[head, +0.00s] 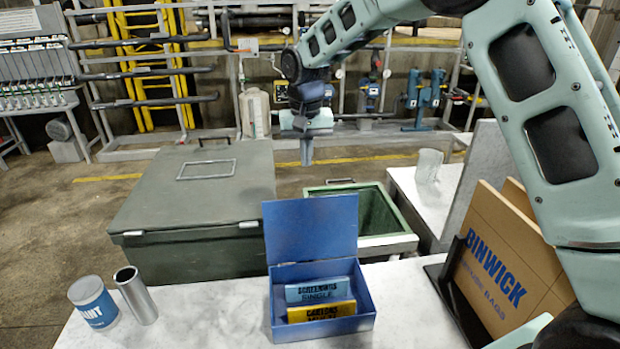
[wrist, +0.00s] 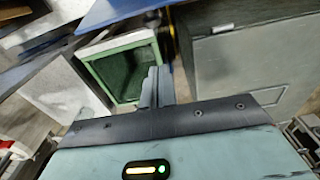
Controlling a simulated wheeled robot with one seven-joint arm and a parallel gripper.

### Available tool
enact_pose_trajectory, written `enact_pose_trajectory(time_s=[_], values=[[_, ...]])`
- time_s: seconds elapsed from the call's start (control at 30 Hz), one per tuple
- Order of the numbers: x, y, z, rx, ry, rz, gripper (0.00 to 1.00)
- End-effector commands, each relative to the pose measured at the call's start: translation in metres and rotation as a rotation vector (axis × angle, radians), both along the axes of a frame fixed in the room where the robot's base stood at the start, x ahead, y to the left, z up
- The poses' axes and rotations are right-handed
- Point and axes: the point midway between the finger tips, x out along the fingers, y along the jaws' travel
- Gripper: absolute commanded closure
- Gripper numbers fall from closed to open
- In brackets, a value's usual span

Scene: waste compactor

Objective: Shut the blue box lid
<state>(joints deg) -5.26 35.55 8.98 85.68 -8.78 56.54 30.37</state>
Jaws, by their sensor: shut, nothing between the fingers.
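The blue box (head: 366,308) stands on the white marble counter in the head view. Its lid (head: 312,229) is open and stands roughly upright at the back edge. Inside the box are a blue card block (head: 318,291) and a yellow one (head: 321,311). My gripper (head: 307,161) is shut and empty, pointing down above and apparently behind the lid, apart from it in the picture. In the wrist view the closed fingers (wrist: 156,88) show, with a blue panel (wrist: 118,12), likely the lid, at the top edge.
A green-rimmed open bin (head: 387,214) stands behind the box, with a large grey chest (head: 190,215) to its left. A paint can (head: 93,303) and a metal tube (head: 137,296) stand at the counter's left. A Binwick carton (head: 500,265) stands at the right.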

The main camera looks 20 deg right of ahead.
Motion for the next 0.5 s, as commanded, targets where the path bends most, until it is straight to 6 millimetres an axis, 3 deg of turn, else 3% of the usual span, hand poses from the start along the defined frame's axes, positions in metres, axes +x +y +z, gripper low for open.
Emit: enact_pose_trajectory(time_s=[0.13, 0.27, 0.5], values=[[0.009, -0.008, -0.004, -0.007, -0.001, -0.025, 1.0], [0.009, -0.008, -0.019, -0.007, 0.001, -0.025, 1.0], [0.011, -0.009, -0.067, -0.007, 0.003, -0.025, 1.0]])
